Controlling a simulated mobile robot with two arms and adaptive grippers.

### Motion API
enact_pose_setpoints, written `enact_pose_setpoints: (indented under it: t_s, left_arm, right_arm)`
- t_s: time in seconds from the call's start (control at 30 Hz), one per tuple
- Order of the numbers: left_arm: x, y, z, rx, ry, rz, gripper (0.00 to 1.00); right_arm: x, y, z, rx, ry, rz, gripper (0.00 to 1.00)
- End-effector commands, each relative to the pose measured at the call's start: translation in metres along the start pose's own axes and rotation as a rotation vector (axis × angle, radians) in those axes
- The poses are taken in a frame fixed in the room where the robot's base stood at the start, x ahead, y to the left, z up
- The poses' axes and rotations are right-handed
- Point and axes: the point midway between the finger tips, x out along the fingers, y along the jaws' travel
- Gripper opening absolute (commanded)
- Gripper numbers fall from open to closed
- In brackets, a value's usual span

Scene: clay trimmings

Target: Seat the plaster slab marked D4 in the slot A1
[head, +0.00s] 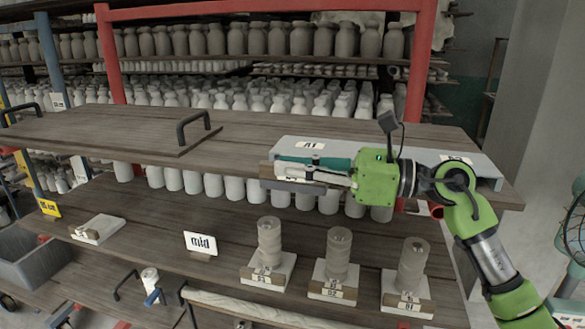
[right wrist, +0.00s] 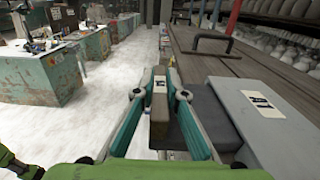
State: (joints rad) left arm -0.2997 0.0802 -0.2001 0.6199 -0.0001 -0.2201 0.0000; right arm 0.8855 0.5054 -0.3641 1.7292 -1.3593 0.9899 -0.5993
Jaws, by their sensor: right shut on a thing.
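My right gripper (head: 280,172) reaches in from the right at the upper shelf's front edge. It is shut on a flat slab (head: 292,187) with a small white label; its marking is too small to read. In the right wrist view the slab (right wrist: 160,122) stands between the two teal fingers, with the label on its top end. The slot unit marked A1 (head: 420,152) is a long light grey block on the upper shelf, just behind the gripper. In the right wrist view the A1 block (right wrist: 275,135) is right of the slab, with a dark grey part between. The slot opening is not clearly visible.
The lower shelf (head: 200,270) holds a "mid" sign (head: 201,243), a flat pale slab (head: 98,229) and several labelled bases bearing grey cylinders (head: 337,255). A black handle (head: 194,127) stands on the upper shelf, left of the gripper. A grey bin (head: 30,265) is at lower left.

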Motion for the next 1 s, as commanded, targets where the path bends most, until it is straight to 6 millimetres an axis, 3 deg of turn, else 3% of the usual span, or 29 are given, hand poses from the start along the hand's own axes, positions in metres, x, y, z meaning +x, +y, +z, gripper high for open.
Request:
enact_pose_setpoints:
  t_s: [1.0]
  left_arm:
    - [0.004,0.000,0.000,0.000,0.000,0.000,0.40]
  right_arm:
    - [0.000,-0.025,0.002,-0.002,-0.003,0.000,0.00]
